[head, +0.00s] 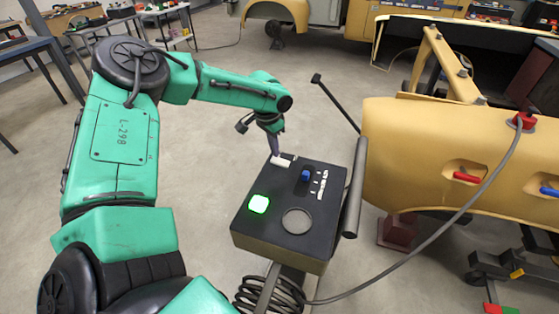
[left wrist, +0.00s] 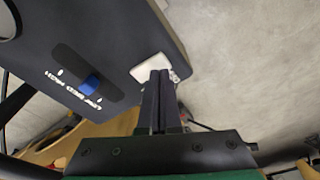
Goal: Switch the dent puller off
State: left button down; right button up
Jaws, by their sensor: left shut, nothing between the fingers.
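The dent puller (head: 268,222) is a black-topped box with a brown side. Its top has a lit green square (head: 259,204), a round grey disc (head: 297,221), a blue slider (head: 306,175) beside small white lettering, and a white switch (head: 287,159) at the far edge. My left gripper (head: 275,154) points down at the white switch, shut and empty. In the left wrist view the closed fingertips (left wrist: 157,76) overlap the white switch (left wrist: 153,66); whether they touch it I cannot tell. The blue slider (left wrist: 90,86) sits to the left there. My right gripper is not in view.
A dark bar (head: 354,190) runs along the box's right side. A yellow body panel (head: 425,150) stands to the right, with a grey cable (head: 440,248) running from its red fitting. A coiled hose (head: 268,294) hangs below the box.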

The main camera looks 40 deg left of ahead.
aim_at(275, 159)
pick_arm(q)
jog(key=shift+f+b, duration=0.85)
jog(key=shift+f, duration=0.05)
dwell(0.6)
notch_tip(275, 159, up, 7)
jog(key=p, duration=0.5)
jog(key=shift+r, duration=0.1)
dwell(0.4)
